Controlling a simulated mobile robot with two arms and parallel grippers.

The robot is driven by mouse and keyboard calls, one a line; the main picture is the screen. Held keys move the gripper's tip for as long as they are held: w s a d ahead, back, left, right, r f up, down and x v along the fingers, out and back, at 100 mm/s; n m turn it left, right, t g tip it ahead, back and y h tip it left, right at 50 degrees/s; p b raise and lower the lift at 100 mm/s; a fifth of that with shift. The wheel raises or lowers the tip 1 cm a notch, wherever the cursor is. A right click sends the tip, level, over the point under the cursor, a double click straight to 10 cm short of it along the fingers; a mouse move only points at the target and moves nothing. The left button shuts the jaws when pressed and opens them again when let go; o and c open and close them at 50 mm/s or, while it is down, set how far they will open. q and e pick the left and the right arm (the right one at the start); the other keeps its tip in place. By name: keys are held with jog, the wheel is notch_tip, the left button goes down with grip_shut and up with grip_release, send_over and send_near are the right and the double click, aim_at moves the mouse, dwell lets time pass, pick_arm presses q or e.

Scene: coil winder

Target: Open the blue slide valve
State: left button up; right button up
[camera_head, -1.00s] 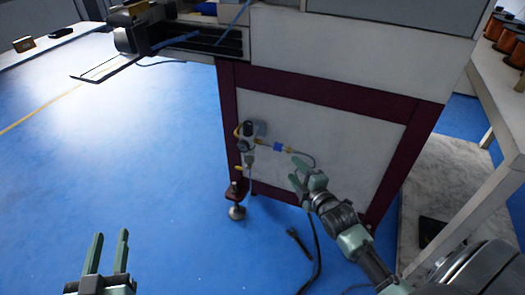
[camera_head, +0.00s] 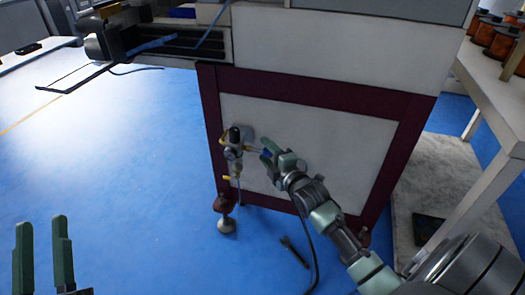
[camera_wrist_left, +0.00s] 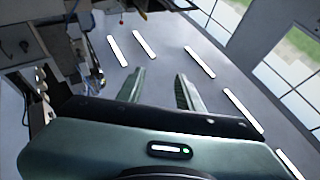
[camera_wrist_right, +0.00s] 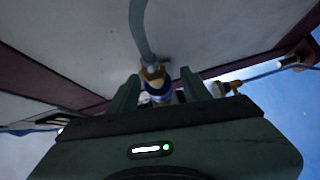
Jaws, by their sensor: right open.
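The blue slide valve (camera_wrist_right: 157,88) is a small blue sleeve with brass fittings on an air line at the machine's lower panel.
A grey hose (camera_wrist_right: 139,30) leads off the valve. The machine's maroon frame (camera_head: 330,92) surrounds the panel. A table with copper spools (camera_head: 503,38) stands at right. The blue floor at left is clear.

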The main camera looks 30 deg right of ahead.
pick_arm(q)
jog(key=shift+s+a+r+t+h+b, duration=0.1)
jog(key=shift+s+r+t+h+b, duration=0.05)
jog(key=shift+s+r+t, duration=0.6)
jog(key=shift+s+r+t+h+b, duration=0.15)
jog(key=shift+s+r+t, duration=0.3)
jog(key=shift+r, duration=0.45)
pick_arm(e)
jog(key=shift+w+d+f, duration=0.1)
jog(key=shift+w, duration=1.1)
grip_shut()
